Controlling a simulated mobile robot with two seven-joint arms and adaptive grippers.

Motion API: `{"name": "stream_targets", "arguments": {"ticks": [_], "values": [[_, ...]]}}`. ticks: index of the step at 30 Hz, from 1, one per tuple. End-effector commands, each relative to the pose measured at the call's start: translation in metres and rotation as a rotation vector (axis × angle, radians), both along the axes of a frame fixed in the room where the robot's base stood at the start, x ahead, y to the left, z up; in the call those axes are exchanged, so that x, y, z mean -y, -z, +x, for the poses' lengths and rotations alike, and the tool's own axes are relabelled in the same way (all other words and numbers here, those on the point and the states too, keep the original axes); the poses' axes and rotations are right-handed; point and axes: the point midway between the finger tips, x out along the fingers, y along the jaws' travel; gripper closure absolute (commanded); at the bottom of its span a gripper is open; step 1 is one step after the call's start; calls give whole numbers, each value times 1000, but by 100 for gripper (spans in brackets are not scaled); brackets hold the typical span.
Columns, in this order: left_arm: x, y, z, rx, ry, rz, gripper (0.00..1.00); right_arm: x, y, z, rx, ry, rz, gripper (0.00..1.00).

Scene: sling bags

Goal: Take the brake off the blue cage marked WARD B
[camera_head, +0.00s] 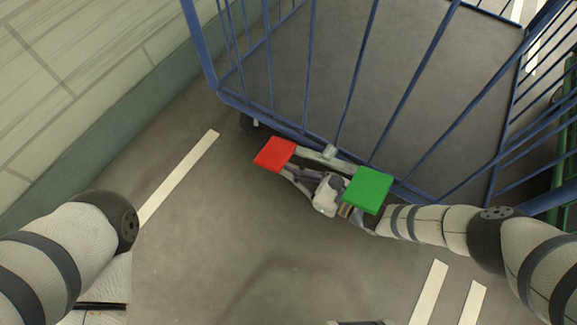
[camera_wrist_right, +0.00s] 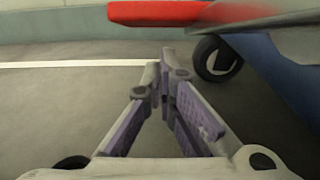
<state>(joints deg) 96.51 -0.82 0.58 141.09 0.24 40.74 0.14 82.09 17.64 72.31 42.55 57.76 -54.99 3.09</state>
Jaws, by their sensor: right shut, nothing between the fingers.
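The blue cage (camera_head: 349,80) stands at the top of the head view; no WARD B marking shows. A bar at its near lower edge carries a red pedal (camera_head: 275,154) at left and a green pedal (camera_head: 368,190) at right. My right gripper (camera_head: 287,173) is low beside the bar, its tips close to the red pedal's lower edge. In the right wrist view its fingers (camera_wrist_right: 164,62) are shut and empty, and the red pedal (camera_wrist_right: 160,13) hangs above them. I cannot tell if they touch. My left arm shows at lower left, its gripper out of view.
A cage wheel (camera_head: 250,122) shows near the left corner, and in the wrist view (camera_wrist_right: 217,59) right of the fingers. A pale wall (camera_head: 85,60) runs along the left. A green frame (camera_head: 565,130) stands at far right. Grey floor with white lines is clear in front.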

Motion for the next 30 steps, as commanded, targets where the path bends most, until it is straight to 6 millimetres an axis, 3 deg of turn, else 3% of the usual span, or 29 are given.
{"name": "stream_targets", "arguments": {"ticks": [6,30], "values": [[0,0,0,0,0,0,60,-3,-13,2,1,0,1,100],[0,0,0,0,-1,1,60,-4,-24,2,82,-1,112,100]]}}
